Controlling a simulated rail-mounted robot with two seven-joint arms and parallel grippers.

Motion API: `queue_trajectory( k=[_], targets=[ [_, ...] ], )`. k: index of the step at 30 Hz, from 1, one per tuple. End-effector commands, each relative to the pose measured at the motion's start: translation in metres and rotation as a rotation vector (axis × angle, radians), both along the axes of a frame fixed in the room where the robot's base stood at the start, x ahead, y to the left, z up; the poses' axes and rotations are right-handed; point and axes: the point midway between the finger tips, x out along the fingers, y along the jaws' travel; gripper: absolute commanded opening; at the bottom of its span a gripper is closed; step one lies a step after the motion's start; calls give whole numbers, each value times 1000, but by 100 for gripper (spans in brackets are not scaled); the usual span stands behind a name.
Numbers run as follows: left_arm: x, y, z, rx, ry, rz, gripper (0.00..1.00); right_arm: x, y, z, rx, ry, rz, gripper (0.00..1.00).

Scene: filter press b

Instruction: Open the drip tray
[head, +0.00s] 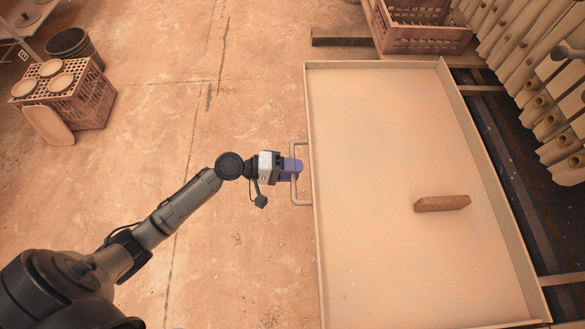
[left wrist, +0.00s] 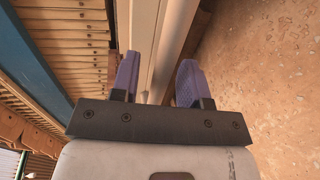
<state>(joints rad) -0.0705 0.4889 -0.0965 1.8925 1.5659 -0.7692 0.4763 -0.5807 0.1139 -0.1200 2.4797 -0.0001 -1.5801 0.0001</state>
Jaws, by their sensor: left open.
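The drip tray (head: 400,130) is a wide, shallow, pale tray with low walls, filling the middle and right of the head view. A U-shaped handle (head: 294,190) sticks out from its left wall. My left gripper (head: 297,166) is at this handle, its purple fingers overlapping the bar's upper part. In the left wrist view the two fingers (left wrist: 158,82) are apart, with a pale bar or edge running between them. I cannot tell whether either finger touches it. My right gripper is in neither view.
A brown block (head: 442,203) lies in the tray. A brown crate (head: 424,30) stands behind it, and a row of pale filter plates (head: 530,50) is at the right. A basket with dishes (head: 70,95) and a dark bucket (head: 72,43) are far left. The floor left of the tray is clear.

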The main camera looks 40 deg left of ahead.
Motion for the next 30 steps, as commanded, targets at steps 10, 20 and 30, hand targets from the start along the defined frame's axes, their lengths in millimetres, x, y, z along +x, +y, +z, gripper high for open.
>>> queue_trajectory(
  k=[10,20,30],
  targets=[
    [-13,17,4,3,3,1,41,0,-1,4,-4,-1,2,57],
    [-52,67,18,2,4,0,41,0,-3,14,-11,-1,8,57],
    [-78,101,26,1,2,0,41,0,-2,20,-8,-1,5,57]
  ],
)
